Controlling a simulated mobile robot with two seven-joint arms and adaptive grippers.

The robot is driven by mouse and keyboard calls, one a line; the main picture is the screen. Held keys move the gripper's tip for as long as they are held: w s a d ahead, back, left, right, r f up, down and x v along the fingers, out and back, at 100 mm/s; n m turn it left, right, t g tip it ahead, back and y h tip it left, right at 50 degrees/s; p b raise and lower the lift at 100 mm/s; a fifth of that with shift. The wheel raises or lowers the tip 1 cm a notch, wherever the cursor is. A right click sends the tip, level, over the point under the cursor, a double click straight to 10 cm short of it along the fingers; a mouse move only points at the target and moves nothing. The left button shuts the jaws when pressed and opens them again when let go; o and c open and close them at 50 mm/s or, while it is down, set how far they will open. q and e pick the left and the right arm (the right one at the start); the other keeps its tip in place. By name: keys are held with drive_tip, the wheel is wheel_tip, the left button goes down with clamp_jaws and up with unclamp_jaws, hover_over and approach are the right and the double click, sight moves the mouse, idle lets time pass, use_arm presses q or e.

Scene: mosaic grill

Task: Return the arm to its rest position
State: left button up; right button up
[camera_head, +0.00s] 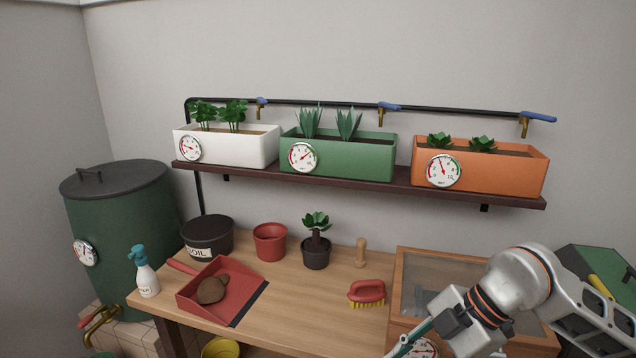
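My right arm comes in from the right edge, and its gripper (447,322) is low in the picture, in front of the glass-topped wooden box. A thin teal rod (411,340) runs down and left from the gripper. I cannot tell whether the fingers are shut on it, as they are small and partly hidden. My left arm and gripper are not in view.
A wooden bench (310,298) bears a red dustpan (190,296) with a brown lump, a spray bottle (146,272), pots, a red brush (367,291) and the glass-topped box (440,262). A shelf (400,186) with planters spans the wall above. A green tank (125,225) stands left.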

drive_tip(key=s+a+r+n+g+y, duration=0.1)
drive_tip(key=s+a+r+n+y, duration=0.15)
drive_tip(key=a+y, duration=0.35)
drive_tip(key=s+a+r+n+g+y, duration=0.1)
drive_tip(key=s+a+r+y, duration=0.25)
drive_tip(key=a, duration=0.35)
drive_tip(key=w+r+m+t+y, duration=0.2)
drive_tip(key=w+m+t+y, duration=0.1)
drive_tip(key=w+t+y, duration=0.15)
drive_tip(key=w+d+f+m+t+h, duration=0.3)
drive_tip(key=d+f+m+t+h, duration=0.4)
drive_tip(key=f+m, duration=0.15)
drive_tip(key=w+d+f+m+t+h, duration=0.2)
drive_tip(key=d+f+m+t+h, duration=0.45)
drive_tip(key=f, duration=0.35)
drive_tip(key=s+d+f+m+g+h, duration=0.1)
drive_tip(key=s+d+f+g+h, duration=0.1)
drive_tip(key=s+f, duration=0.4)
drive_tip(key=s+d+f+m+g+h, duration=0.2)
drive_tip(key=s+f, duration=0.4)
drive_tip(key=f, duration=0.6)
drive_tip(key=shift+d+f+g, duration=0.35)
drive_tip(key=shift+d+g, duration=0.1)
drive_tip(key=shift+g, duration=0.45)
